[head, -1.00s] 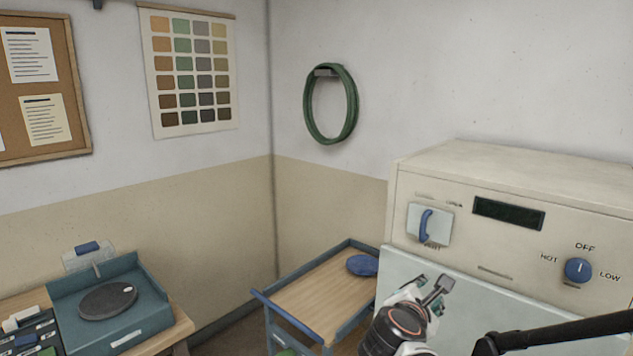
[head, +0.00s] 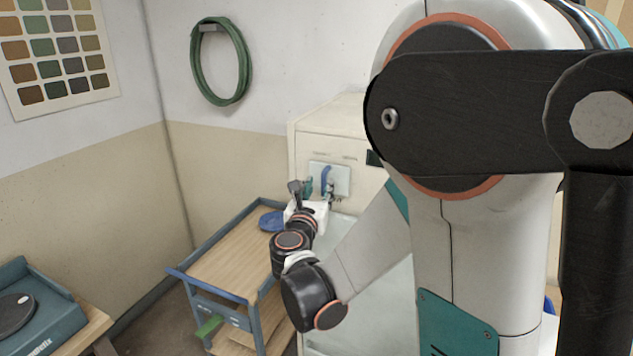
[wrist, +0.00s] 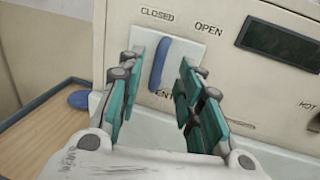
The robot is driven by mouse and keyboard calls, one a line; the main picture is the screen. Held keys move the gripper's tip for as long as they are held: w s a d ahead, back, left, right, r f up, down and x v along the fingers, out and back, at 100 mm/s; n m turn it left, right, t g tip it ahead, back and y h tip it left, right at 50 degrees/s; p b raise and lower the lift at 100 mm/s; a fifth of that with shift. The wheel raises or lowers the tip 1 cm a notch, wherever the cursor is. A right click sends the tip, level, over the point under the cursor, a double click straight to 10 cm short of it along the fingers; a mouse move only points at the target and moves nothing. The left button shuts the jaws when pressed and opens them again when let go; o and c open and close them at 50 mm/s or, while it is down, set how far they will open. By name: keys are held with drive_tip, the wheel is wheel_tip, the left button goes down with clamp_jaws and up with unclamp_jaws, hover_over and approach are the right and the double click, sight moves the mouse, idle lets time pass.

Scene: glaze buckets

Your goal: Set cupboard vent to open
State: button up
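The vent lever is a blue curved handle (wrist: 160,62) on a pale plate (wrist: 143,42) on the cream cupboard front. In the wrist view, CLOSED is printed above it and OPEN to its upper right. The lever's upper end is nearer CLOSED. My gripper (wrist: 156,88) is open, with a teal-padded finger on each side of the lever and gaps showing; contact is not visible. In the head view, my gripper (head: 313,188) is at the plate, and the lever (head: 327,180) shows partly behind the fingers.
A dark display (wrist: 283,46) is right of the lever. A wooden-topped blue cart (head: 228,250) with a blue disc (head: 272,221) stands left of the cupboard. My arm hides much of the cupboard in the head view. A green hose (head: 220,60) hangs on the wall.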

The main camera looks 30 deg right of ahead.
sight(324, 179)
drive_tip(key=x, duration=0.5)
drive_tip(key=shift+w+d, duration=0.2)
drive_tip(key=shift+w, duration=0.05)
drive_tip(key=shift+c, duration=0.3)
clamp_jaws()
